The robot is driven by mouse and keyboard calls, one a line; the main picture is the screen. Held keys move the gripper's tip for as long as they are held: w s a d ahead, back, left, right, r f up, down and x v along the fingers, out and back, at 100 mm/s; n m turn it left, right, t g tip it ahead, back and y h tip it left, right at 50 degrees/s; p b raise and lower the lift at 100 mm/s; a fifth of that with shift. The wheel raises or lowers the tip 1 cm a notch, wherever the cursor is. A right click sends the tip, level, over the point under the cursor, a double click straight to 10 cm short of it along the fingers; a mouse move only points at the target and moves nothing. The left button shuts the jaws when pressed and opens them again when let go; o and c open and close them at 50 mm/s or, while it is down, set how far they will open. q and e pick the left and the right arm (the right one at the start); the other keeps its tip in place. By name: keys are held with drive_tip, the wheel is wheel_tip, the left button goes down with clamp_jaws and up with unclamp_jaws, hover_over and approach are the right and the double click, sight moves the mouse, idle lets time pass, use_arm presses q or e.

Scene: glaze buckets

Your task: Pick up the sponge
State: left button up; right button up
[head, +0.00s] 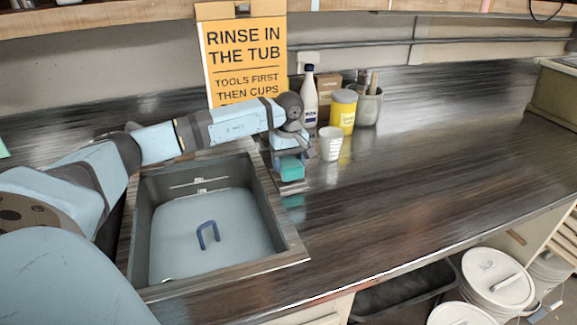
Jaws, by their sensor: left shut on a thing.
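A teal sponge (291,172) is at the right rim of the sink, in the middle of the head view. My left gripper (289,157) reaches over the sink from the left and points down. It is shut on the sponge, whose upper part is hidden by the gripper. A teal reflection shows on the glossy counter below the sponge, with a gap between them, so the sponge looks a little above the surface. My right gripper is not in view.
The sink (292,240) holds water and a blue handle-shaped thing (208,235). Behind the sponge stand a white cup (331,144), a yellow tub (342,112), a white bottle (309,98) and a sign (245,55). The counter (430,170) to the right is clear.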

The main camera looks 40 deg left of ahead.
sight(288, 160)
use_arm(q)
wheel_tip(288, 160, up, 19)
drive_tip(key=shift+f+p, duration=0.15)
drive_tip(key=shift+p, duration=0.2)
drive_tip(key=o, duration=0.3)
drive_tip(key=shift+c, duration=1.2)
drive_tip(key=shift+f, duration=0.1)
